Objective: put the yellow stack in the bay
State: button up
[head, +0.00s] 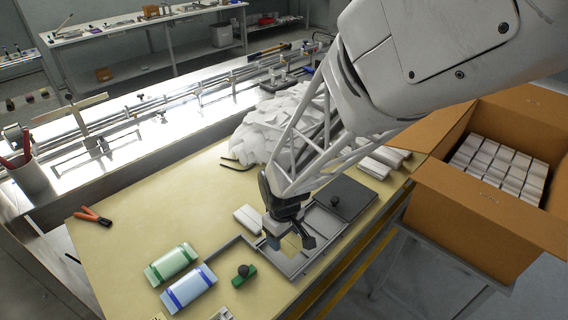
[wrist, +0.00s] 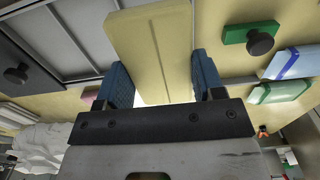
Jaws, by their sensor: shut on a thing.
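My gripper (head: 290,243) is shut on the yellow stack (wrist: 150,45), which sits between its blue finger pads in the wrist view. In the head view, only a small pale part of the stack (head: 292,242) shows between the fingers. The gripper points down over the grey metal tray (head: 284,270) on the table, with the stack low at the tray. I cannot tell whether the stack touches the tray floor. The tray has walled bays; its grey floor and dividers also show at upper left in the wrist view (wrist: 62,45).
A dark plate with a knob (head: 350,195) lies at the tray's far end. A green block with a black knob (head: 243,276), a green pack (head: 172,264) and a blue pack (head: 189,288) lie left of the tray. A cardboard box (head: 450,210) stands right. The table's left middle is clear.

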jog(key=shift+f, duration=1.8)
jog(key=shift+f, duration=1.45)
dwell(1.1)
jog(key=o, duration=0.8)
jog(key=shift+c, duration=0.2)
jog(key=shift+c, duration=0.9)
jog(key=shift+r, duration=0.1)
